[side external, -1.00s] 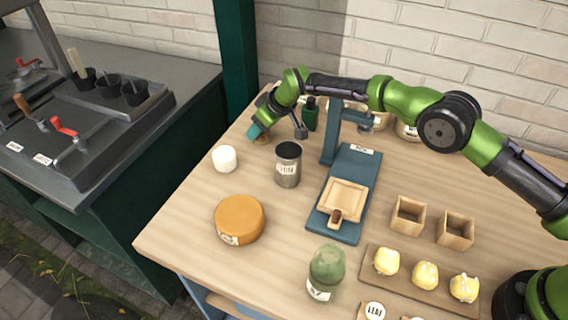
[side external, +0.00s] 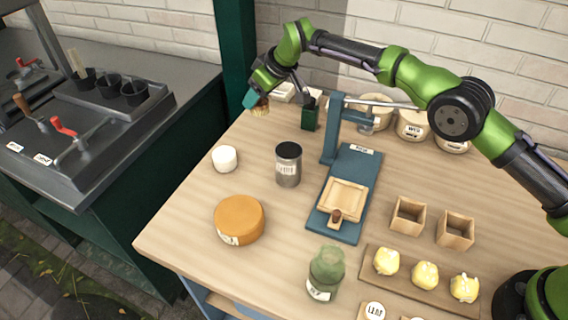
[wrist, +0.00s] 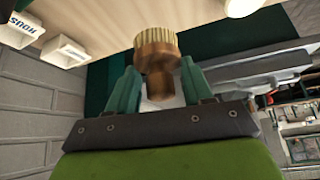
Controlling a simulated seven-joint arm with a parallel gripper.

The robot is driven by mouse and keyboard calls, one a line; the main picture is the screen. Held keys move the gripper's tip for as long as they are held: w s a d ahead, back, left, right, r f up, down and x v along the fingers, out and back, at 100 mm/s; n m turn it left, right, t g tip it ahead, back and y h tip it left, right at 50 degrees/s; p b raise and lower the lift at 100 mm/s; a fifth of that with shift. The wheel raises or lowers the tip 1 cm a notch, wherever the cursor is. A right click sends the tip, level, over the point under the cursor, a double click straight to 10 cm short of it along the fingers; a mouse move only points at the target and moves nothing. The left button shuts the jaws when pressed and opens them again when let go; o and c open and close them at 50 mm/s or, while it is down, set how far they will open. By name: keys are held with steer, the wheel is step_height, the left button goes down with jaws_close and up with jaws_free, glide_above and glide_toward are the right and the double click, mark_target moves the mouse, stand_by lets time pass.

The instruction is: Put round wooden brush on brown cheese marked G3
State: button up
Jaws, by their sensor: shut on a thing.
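My gripper (side external: 256,101) is shut on the round wooden brush (side external: 261,107) and holds it above the far left part of the table. In the wrist view the brush (wrist: 156,55) sits between the two green fingers, with its pale bristles pointing away from the gripper. The brown cheese (side external: 240,218) is an orange-brown wheel lying flat at the front left of the table. It has a white label on its side, too small to read surely. The gripper and brush are well behind the cheese and apart from it.
A white round piece (side external: 225,158) and a grey metal canister (side external: 288,165) stand between the gripper and the cheese. A blue press (side external: 345,190) stands to their right.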

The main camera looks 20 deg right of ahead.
steer(key=shift+a+r, duration=0.1)
steer(key=shift+r, duration=0.5)
steer(key=s+a+r+n, duration=0.1)
steer(key=s+a+r, duration=0.3)
steer(key=s+r, duration=0.1)
steer(key=n+g+y, duration=0.3)
steer(key=n+g, duration=0.1)
steer(key=n, duration=0.3)
glide_above(223, 214)
steer(key=d, duration=0.3)
steer(key=f, duration=0.6)
steer(key=shift+s+f, duration=0.15)
steer(key=shift+s, duration=0.2)
steer(key=shift+f, duration=2.15)
steer(key=shift+f, duration=0.15)
steer(key=o, duration=1)
steer(key=shift+o, duration=0.2)
